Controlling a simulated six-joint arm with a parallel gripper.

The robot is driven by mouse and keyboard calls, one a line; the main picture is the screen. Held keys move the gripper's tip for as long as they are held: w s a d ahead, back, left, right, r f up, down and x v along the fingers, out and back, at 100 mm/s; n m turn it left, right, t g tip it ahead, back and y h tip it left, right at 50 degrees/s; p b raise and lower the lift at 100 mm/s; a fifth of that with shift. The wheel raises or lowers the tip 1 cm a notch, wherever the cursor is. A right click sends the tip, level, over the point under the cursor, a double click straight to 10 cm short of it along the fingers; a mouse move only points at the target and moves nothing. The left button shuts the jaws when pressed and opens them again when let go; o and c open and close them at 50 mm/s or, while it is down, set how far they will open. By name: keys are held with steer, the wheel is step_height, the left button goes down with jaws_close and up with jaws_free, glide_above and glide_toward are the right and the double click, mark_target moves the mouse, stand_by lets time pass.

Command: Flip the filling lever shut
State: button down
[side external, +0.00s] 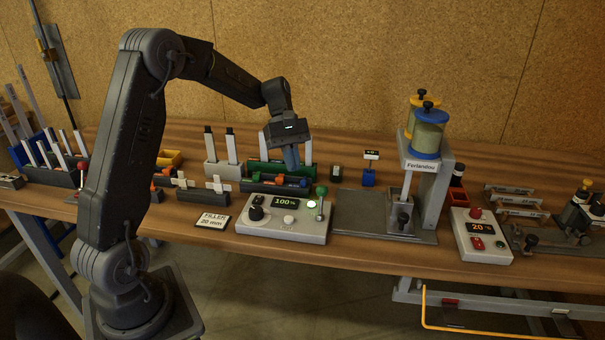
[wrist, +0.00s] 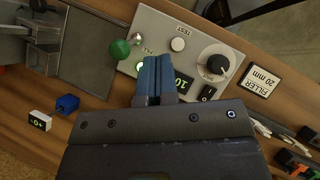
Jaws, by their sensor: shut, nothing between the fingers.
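The filling lever (side external: 321,191), with a green ball knob, stands up at the right end of a grey control box (side external: 262,229). The box has a black dial, a display reading 100% and a lit green spot. In the wrist view the lever's green knob (wrist: 120,49) is left of my fingers, apart from them. My gripper (side external: 291,160) has blue fingers pressed together, with nothing between them. It hangs above the rack area behind the box, up and left of the knob. In the wrist view the fingers (wrist: 157,62) cover part of the box and display.
A filling stand with yellow and blue-capped tanks (side external: 428,130) is right of the box. A second box reading 20% (side external: 480,236) lies farther right. A "FILLER 20 mm" card (side external: 212,221) lies left.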

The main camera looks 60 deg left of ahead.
steer(key=v, duration=0.7)
steer(key=shift+r, duration=0.15)
steer(key=shift+s+d, duration=0.1)
